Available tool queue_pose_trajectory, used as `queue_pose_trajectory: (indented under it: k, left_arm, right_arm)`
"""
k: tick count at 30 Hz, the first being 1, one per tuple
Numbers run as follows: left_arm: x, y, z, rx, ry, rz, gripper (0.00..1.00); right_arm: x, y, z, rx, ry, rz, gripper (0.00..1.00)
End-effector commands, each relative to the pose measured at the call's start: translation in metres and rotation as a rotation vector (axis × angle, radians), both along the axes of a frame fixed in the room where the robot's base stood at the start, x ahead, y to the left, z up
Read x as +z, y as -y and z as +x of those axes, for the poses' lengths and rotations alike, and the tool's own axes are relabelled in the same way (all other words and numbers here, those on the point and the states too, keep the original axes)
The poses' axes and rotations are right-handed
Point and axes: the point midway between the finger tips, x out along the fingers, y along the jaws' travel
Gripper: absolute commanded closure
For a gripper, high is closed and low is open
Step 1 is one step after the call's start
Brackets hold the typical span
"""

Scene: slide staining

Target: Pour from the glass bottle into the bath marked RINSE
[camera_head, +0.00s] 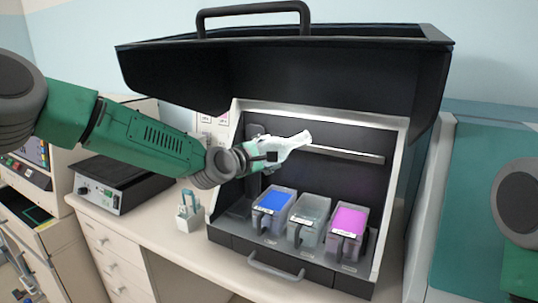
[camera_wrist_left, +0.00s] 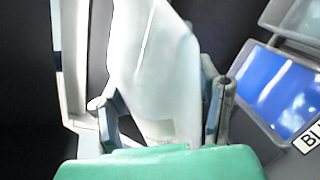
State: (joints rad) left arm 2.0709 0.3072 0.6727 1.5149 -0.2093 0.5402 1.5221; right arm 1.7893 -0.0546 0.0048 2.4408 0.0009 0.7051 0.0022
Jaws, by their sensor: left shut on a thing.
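The pale, translucent glass bottle (camera_head: 291,144) is tilted well over inside the hooded cabinet, its neck pointing right and slightly up. My left gripper (camera_head: 271,156) is shut around its body; in the left wrist view the bottle (camera_wrist_left: 155,70) sits between both fingers (camera_wrist_left: 163,108). Three baths stand below: a blue one (camera_head: 273,203), a clear one (camera_head: 307,228) in the middle and a pink one (camera_head: 346,228). Their labels are too small to read in the head view, so I cannot confirm which says RINSE. The bottle's mouth is high above the clear bath. No stream shows. My right gripper is out of view.
The cabinet's raised black hood (camera_head: 290,75) overhangs the baths, and a light rail (camera_head: 345,154) crosses its back wall. A front handle (camera_head: 276,268) sticks out below. A small white holder (camera_head: 190,215) and a grey instrument (camera_head: 110,190) stand on the counter to the left.

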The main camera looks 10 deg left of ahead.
Motion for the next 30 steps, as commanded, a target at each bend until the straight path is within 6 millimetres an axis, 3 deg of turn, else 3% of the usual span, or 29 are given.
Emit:
queue_pose_trajectory:
  k: [16, 30]
  left_arm:
    - [0.0027, -0.0002, 0.0007, 0.001, 0.007, 0.003, 0.94]
    - [-0.0054, 0.0017, 0.0018, -0.001, 0.04, 0.103, 0.94]
  right_arm:
    - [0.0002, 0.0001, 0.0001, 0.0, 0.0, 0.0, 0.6]
    - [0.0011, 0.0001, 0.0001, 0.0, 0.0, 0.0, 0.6]
